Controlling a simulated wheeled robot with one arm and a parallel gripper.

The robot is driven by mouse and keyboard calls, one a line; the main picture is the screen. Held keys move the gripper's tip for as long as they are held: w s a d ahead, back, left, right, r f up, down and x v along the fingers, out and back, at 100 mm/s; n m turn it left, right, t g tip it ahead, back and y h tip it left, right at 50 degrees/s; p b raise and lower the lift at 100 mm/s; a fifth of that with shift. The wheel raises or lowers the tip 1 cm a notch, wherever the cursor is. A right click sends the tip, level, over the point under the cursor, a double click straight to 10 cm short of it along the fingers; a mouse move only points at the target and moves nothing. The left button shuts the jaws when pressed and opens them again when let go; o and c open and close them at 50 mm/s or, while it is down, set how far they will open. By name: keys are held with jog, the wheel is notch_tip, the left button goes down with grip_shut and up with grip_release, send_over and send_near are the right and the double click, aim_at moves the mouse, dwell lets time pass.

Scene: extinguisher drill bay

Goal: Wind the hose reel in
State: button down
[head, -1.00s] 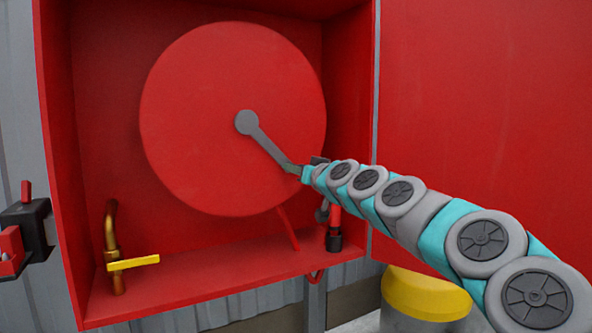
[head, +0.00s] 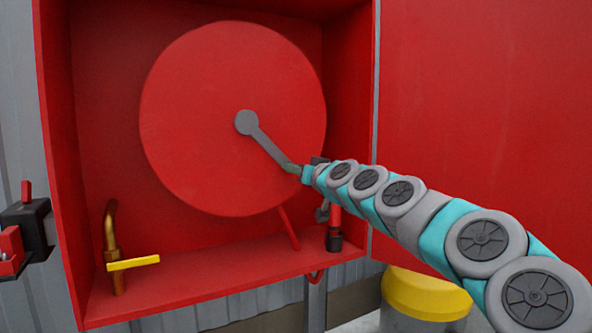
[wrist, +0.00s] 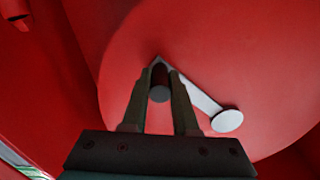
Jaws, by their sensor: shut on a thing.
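The hose reel (head: 215,170) is a large red disc inside an open red cabinet in the head view. A grey crank arm (head: 268,147) runs from its grey hub (head: 246,122) down to the right. In the wrist view the crank arm (wrist: 200,98) and hub (wrist: 228,121) lie right of my gripper (wrist: 162,85). My gripper's fingers are shut on the dark crank handle (wrist: 160,78) at the arm's outer end. In the head view my wrist hides the handle.
A brass pipe with a yellow valve lever (head: 133,263) stands at the cabinet's lower left. A red hose nozzle with a black end (head: 334,240) is at the lower right. The red door (head: 480,110) is open right. A yellow-topped post (head: 425,295) stands below my arm.

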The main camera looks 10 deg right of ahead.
aim_at(298, 91)
dwell(0.4)
jog(key=shift+w+d+r+n+b, duration=0.15)
jog(key=shift+d+r+n+b, duration=0.2)
jog(key=shift+b, duration=0.4)
jog(key=shift+w+d+r+n+b, duration=0.15)
jog(key=shift+d+r+n+b, duration=0.45)
jog(key=shift+n+b, duration=0.1)
jog(key=d+r+n, duration=0.1)
jog(key=r, duration=0.1)
jog(key=r+n, duration=0.2)
jog(key=r, duration=0.1)
jog(key=w+d+r+n, duration=0.1)
jog(key=r+n, duration=0.1)
jog(key=shift+d+r, duration=0.25)
jog(key=shift+d, duration=0.1)
jog(key=r+n+p, duration=0.1)
jog(key=r+n, duration=0.1)
jog(key=r+n+p, duration=0.1)
jog(key=r+n, duration=0.1)
jog(key=r, duration=0.1)
jog(key=a+r+n+p, duration=0.1)
jog(key=r+n, duration=0.1)
jog(key=r, duration=0.1)
jog(key=shift+s+r+n, duration=0.25)
jog(key=shift+s+a+r+n+p, duration=0.15)
jog(key=shift+a+r+n+p, duration=0.3)
jog(key=shift+r+n, duration=0.25)
